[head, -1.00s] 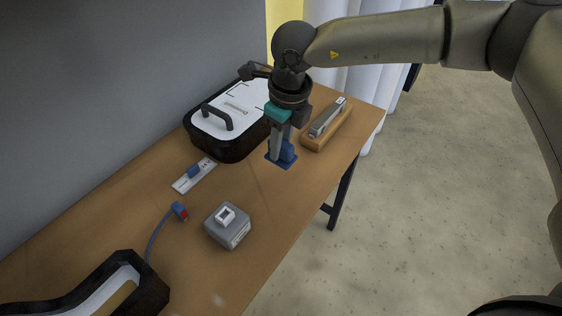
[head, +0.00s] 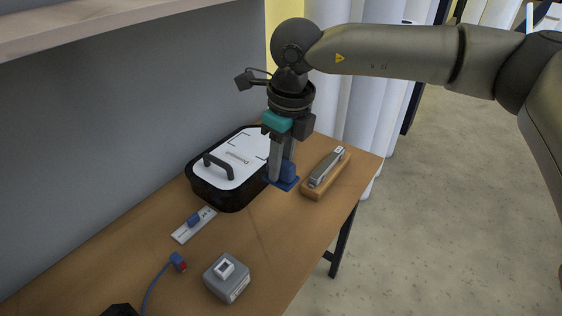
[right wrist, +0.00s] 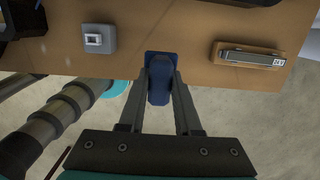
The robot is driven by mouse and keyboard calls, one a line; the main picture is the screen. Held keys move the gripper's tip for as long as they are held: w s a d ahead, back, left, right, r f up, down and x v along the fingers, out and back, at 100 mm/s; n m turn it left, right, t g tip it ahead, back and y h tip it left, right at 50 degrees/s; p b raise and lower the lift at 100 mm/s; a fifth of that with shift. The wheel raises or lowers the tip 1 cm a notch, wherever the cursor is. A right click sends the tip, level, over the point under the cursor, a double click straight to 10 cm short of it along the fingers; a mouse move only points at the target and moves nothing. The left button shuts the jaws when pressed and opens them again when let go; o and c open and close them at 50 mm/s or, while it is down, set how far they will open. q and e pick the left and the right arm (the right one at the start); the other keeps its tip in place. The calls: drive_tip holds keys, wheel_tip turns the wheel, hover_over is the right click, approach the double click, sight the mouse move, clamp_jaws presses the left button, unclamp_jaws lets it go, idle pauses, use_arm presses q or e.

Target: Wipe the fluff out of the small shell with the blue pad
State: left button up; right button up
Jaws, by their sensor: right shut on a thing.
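The blue pad (head: 283,184) has a flat plate and a blue block-like grip; it also shows in the right wrist view (right wrist: 160,80). My right gripper (head: 283,168) is shut on the grip, fingers pointing down, with the plate at the bottom. The pad is between the white-lidded black case and the wooden block; I cannot tell whether it touches the table. A black piece (head: 121,311) at the bottom edge is all that shows of a dark-rimmed shell, likely the small shell. Its inside and any fluff are out of view. My left gripper is not in view.
The black case (head: 222,190) with a handled lid stands at the back left. A shelf (head: 100,18) hangs at upper left.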

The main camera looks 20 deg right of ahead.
clamp_jaws()
